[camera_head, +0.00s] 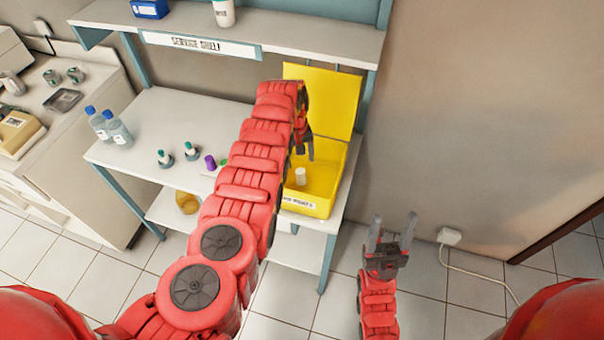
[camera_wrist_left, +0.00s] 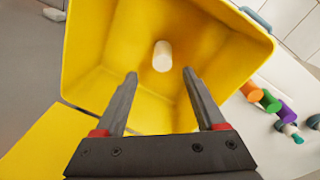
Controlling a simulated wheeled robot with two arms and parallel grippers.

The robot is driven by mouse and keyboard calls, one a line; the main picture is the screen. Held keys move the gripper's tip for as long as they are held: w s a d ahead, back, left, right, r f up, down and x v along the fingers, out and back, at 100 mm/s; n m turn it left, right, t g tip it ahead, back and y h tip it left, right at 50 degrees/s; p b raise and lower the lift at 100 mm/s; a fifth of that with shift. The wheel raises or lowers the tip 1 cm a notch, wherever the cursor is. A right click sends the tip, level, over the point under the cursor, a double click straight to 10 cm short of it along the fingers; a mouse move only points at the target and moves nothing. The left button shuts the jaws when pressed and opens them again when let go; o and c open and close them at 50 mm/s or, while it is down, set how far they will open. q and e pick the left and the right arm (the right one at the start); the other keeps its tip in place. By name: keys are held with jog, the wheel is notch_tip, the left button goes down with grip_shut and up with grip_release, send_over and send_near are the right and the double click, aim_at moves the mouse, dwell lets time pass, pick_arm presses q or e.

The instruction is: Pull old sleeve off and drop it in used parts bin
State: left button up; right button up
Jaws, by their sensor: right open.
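A yellow bin (camera_head: 325,200) with its lid (camera_head: 322,98) raised stands at the right end of the white table. A small white sleeve (camera_head: 300,176) lies inside it; in the left wrist view the sleeve (camera_wrist_left: 162,56) rests on the bin floor, apart from the fingers. My left gripper (camera_head: 303,148) is above the bin, partly hidden by its own arm. In the left wrist view my left gripper (camera_wrist_left: 160,85) is open and empty, pointing into the bin (camera_wrist_left: 85,50). My right gripper (camera_head: 391,232) is open and empty, over the floor right of the table.
A service shelf (camera_head: 230,30) hangs above. The floor at right is clear except for a cable (camera_head: 480,278).

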pick_arm(q)
jog(key=shift+r, duration=0.5)
notch_tip(320, 180, up, 16)
jog(key=a+b, duration=0.1)
jog(key=b, duration=0.3)
jog(key=shift+s+a+r, duration=0.15)
jog(key=shift+s+a, duration=0.1)
